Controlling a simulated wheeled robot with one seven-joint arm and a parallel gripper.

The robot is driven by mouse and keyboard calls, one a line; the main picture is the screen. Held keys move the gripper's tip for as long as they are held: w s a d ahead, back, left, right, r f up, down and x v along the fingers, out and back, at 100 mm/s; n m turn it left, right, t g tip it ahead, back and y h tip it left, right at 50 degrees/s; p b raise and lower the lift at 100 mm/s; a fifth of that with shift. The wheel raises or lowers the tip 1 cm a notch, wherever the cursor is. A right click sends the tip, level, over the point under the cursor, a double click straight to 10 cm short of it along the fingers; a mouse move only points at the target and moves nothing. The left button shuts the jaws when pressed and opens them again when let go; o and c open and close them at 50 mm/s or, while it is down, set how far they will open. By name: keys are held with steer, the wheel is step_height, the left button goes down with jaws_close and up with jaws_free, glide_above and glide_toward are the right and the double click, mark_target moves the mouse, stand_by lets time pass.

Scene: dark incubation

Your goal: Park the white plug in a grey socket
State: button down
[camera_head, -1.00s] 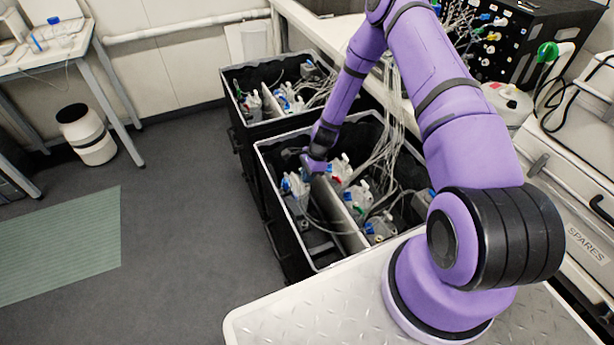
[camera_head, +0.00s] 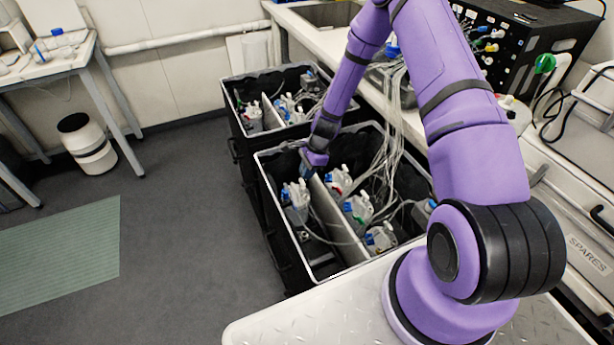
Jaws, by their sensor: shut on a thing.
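My gripper (camera_head: 309,170) is low inside the near black crate (camera_head: 262,188), at its far end close to the thin divider. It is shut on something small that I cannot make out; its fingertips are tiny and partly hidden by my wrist. I cannot pick out the white plug or a grey socket for certain at this size. Clear bottles with blue, red and green fittings stand in the near crate, such as a blue-capped bottle (camera_head: 297,195) left of the divider and a green-marked bottle (camera_head: 357,210) right of it.
A second black crate (camera_head: 233,115) with bottles stands behind. Pale tubes (camera_head: 390,150) hang from the bench into the near crate, right of my arm. A black panel (camera_head: 535,40) with coloured ports stands on the bench. Open floor (camera_head: 180,220) lies left.

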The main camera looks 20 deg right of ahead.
steer(key=shift+r, duration=3.1)
steer(key=shift+s, duration=0.15)
